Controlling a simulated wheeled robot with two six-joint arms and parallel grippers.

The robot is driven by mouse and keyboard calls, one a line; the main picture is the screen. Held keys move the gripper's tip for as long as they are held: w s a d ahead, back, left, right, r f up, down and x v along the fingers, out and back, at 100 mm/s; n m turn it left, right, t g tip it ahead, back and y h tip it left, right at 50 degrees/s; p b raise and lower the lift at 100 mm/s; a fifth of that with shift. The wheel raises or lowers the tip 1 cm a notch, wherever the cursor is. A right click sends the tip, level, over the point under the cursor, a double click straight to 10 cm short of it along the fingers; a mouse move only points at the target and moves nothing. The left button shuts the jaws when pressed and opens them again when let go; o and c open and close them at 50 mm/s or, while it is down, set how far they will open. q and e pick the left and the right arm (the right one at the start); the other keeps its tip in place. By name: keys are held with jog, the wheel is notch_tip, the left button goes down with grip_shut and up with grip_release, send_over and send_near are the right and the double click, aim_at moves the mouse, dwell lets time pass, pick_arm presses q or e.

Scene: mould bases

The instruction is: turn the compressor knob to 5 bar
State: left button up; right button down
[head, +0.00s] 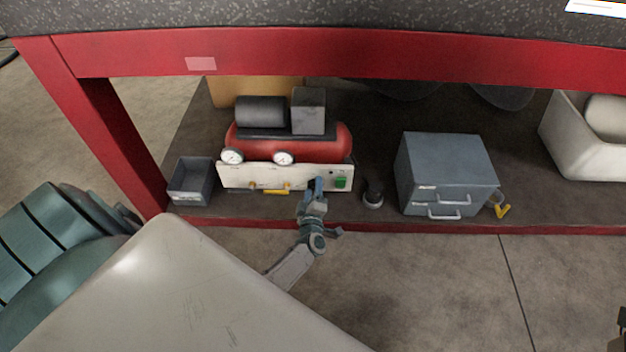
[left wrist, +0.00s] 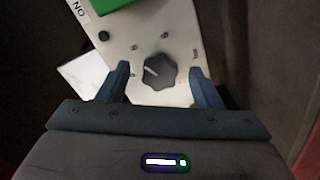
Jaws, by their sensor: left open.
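The red compressor (head: 338,143) stands on the shelf under the bench, with a pale front panel (head: 232,177). In the left wrist view the dark grey knob (left wrist: 154,70) sits on this panel, with a white pointer line towards the picture's upper left. My left gripper (left wrist: 158,85) is open, with one finger on each side of the knob and gaps to both. In the head view my left gripper (head: 316,184) is in front of the panel and hides the knob. A green switch (head: 341,183) is right of it.
Two gauges, one at the left (head: 232,156) and one in the middle (head: 284,158), sit above the panel. A grey bin (head: 190,188) is left of the compressor. A blue-grey drawer box (head: 447,165) is at the right. The red bench beam (head: 330,52) runs above.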

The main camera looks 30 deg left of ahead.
pick_arm(q)
jog(key=p+v, duration=0.2)
jog(key=v, duration=0.9)
jog(key=shift+a, duration=0.15)
